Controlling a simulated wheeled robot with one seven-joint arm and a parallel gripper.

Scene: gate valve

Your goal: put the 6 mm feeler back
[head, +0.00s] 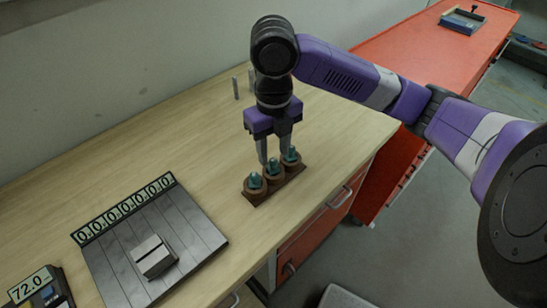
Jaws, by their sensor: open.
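A brown holder (253,200) stands near the right edge of the wooden bench. It carries three round seats in a row, each with a teal-topped piece: a left one (255,180), a middle one (273,166) and a right one (291,154). Their size marks are too small to read, so I cannot tell which is the 6 mm feeler. My gripper (275,161) points straight down over the holder, open, with its fingertips on either side of the middle piece's top. I cannot tell whether the fingers touch it.
A grey slotted plate (187,238) with a row of zero digits (125,208) lies at the left, bearing a grey block (152,256). A display reading 72.0 (30,284) is at lower left. Two thin upright metal pieces (236,88) stand behind my gripper. A red cabinet (425,45) stands beyond.

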